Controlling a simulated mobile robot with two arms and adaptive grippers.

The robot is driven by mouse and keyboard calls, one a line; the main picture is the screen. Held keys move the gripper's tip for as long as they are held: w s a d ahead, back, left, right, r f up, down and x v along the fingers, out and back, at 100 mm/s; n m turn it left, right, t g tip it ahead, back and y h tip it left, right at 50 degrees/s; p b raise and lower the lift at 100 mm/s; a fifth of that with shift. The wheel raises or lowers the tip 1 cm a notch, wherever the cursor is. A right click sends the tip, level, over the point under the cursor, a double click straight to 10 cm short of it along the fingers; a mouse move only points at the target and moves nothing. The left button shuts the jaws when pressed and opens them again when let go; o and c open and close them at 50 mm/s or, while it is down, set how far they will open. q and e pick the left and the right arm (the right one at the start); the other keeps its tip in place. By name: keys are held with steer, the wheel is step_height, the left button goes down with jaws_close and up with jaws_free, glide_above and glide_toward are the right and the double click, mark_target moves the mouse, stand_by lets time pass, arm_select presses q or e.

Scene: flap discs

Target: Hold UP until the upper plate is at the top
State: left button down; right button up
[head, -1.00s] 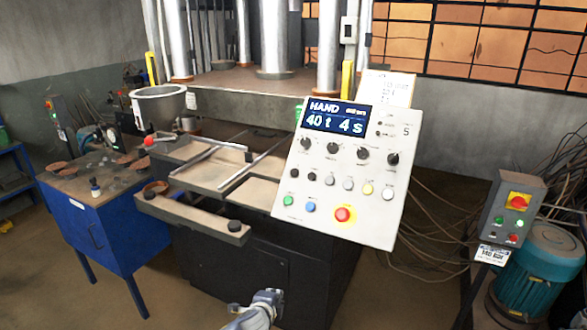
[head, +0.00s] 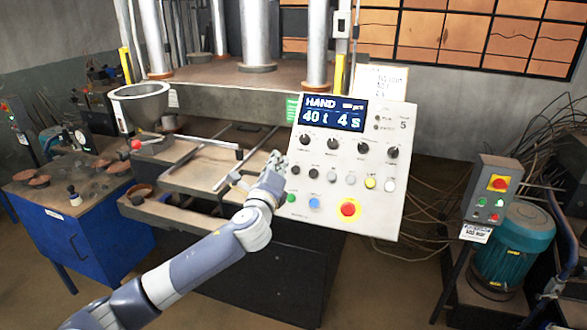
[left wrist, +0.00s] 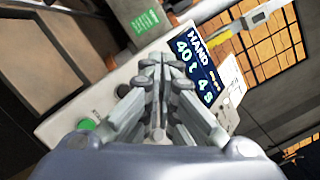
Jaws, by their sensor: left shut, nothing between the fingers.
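The control panel (head: 330,225) stands tilted in front of the press. Its display (head: 332,115) reads HAND, 40 t, 4 s. Below are dark knobs and several round buttons, including green (head: 291,198), blue (head: 314,203), yellow (head: 370,183) and a red one on yellow (head: 348,208). Their labels are too small to read. My left gripper (head: 276,162) is shut and empty at the panel's left edge; contact cannot be told. In the left wrist view its shut fingers (left wrist: 158,68) cover part of the panel. A thick press plate (head: 225,104) spans the columns; the press's top is out of view.
A blue bench (head: 85,250) with discs and a steel hopper (head: 142,104) are at left. A switch post (head: 492,195) and teal motor (head: 515,250) stand at right. A grey jointed part, perhaps my right gripper (head: 552,287), shows at the lower right edge.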

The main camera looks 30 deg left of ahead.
mark_target(296, 170)
arm_select(q)
steer(key=shift+w+a+f+b, duration=0.25)
steer(key=shift+w+f+b, duration=0.6)
steer(key=shift+w+b, duration=0.25)
steer(key=shift+w+a+f+b, duration=0.2)
steer(key=shift+w+f+b, duration=0.7)
steer(key=shift+w+b, duration=0.2)
steer(key=shift+w+a+f+b, duration=0.25)
steer(key=shift+w+f+b, duration=0.6)
steer(key=shift+w+b, duration=0.25)
steer(key=shift+w, duration=0.1)
steer(key=shift+w+f, duration=0.2)
steer(key=shift+f, duration=0.05)
steer(key=shift+w, duration=0.1)
